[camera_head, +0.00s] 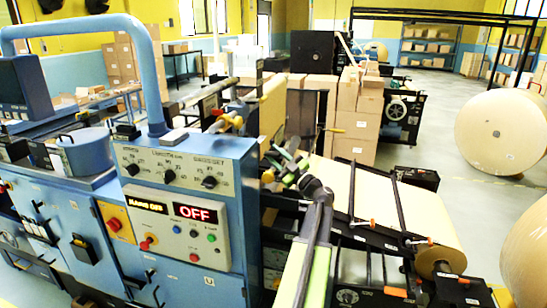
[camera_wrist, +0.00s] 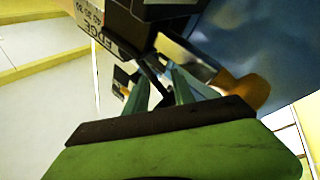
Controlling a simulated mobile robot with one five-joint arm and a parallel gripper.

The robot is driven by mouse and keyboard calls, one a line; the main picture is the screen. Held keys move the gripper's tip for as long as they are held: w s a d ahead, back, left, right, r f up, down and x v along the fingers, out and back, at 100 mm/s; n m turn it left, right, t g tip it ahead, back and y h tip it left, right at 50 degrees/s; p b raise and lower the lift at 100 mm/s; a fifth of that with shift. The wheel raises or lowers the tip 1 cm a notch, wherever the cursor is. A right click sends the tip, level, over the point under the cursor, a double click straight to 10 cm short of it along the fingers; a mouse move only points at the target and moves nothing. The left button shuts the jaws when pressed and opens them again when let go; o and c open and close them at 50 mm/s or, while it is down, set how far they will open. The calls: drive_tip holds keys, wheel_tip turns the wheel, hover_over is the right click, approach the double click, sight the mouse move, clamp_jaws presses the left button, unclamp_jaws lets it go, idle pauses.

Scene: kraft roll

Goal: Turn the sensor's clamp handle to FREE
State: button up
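In the wrist view, the sensor's dark box (camera_wrist: 125,28) hangs at the top, with a pale label on which I can read "EDGE". A dark lever (camera_wrist: 152,80), seemingly the clamp handle, slants down below it. My gripper (camera_wrist: 158,78) has its two green-grey fingers apart, one on each side of this lever. I cannot tell whether either finger touches it. An orange knob or grip (camera_wrist: 246,93) on a metal piece is to the right. In the head view my gripper (camera_head: 292,170) is beside the blue machine, above the web; the handle cannot be made out there.
The blue machine's control panel (camera_head: 178,225) reads OFF and stands left of my arm. The brown paper web (camera_head: 385,200) slopes down at right, with black bars and orange-tipped levers. Large kraft rolls (camera_head: 503,131) stand on open floor at far right.

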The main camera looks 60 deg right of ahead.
drive_tip(key=b+v, duration=0.6)
drive_tip(key=v, duration=1.1)
drive_tip(key=shift+s, duration=0.2)
drive_tip(key=shift+a, duration=0.15)
